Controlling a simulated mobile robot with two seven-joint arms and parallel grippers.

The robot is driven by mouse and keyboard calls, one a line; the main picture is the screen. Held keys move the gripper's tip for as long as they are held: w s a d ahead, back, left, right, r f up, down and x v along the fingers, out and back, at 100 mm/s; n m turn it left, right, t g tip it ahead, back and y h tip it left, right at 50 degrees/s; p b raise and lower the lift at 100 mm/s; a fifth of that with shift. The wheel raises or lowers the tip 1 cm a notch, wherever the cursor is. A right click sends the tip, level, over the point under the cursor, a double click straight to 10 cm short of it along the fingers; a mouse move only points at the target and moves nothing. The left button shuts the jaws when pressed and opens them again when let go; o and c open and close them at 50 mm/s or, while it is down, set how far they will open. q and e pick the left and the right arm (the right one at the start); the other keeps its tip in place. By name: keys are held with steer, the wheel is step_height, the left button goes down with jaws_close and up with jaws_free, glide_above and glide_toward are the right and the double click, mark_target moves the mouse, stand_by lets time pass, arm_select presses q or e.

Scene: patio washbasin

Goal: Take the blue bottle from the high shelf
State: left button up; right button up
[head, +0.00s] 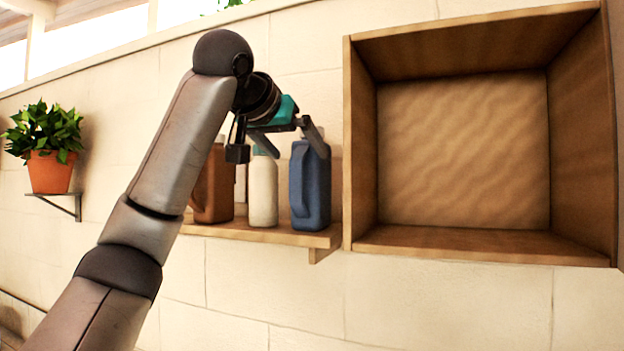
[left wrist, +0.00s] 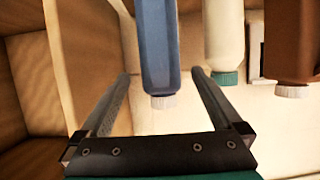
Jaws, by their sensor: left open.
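The blue bottle (head: 310,187) stands upright at the right end of a wooden wall shelf (head: 270,232). My left gripper (head: 292,146) is open at the top of the bottle, with one finger in front of its upper part and hiding its cap. In the left wrist view the blue bottle (left wrist: 157,45) appears upside down, its white cap toward the palm. It lies between the two spread fingers of the gripper (left wrist: 160,76) in that picture, with gaps on both sides. I cannot tell whether a finger touches it. My right gripper is not in view.
A cream bottle (head: 263,190) with a teal cap stands left of the blue one, and a brown jug (head: 214,188) is farther left. An empty wooden box cabinet (head: 480,246) adjoins the shelf on the right. A potted plant (head: 49,172) sits far left.

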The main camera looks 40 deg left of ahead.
mark_target(299, 153)
arm_select(q)
steer(key=x, duration=0.3)
steer(key=shift+w+a+f+p, duration=0.1)
steer(key=shift+w+a+p, duration=0.05)
steer(key=shift+w+p, duration=0.25)
steer(key=shift+w+a+f, duration=0.1)
steer(key=shift+w+a, duration=0.05)
steer(key=shift+w, duration=0.15)
steer(key=p+x, duration=0.2)
steer(key=x, duration=0.1)
steer(key=shift+w+a, duration=0.1)
steer(key=shift+w, duration=0.15)
steer(key=shift+w+a+f, duration=0.15)
steer(key=shift+w+f, duration=0.05)
steer(key=shift+w, duration=0.2)
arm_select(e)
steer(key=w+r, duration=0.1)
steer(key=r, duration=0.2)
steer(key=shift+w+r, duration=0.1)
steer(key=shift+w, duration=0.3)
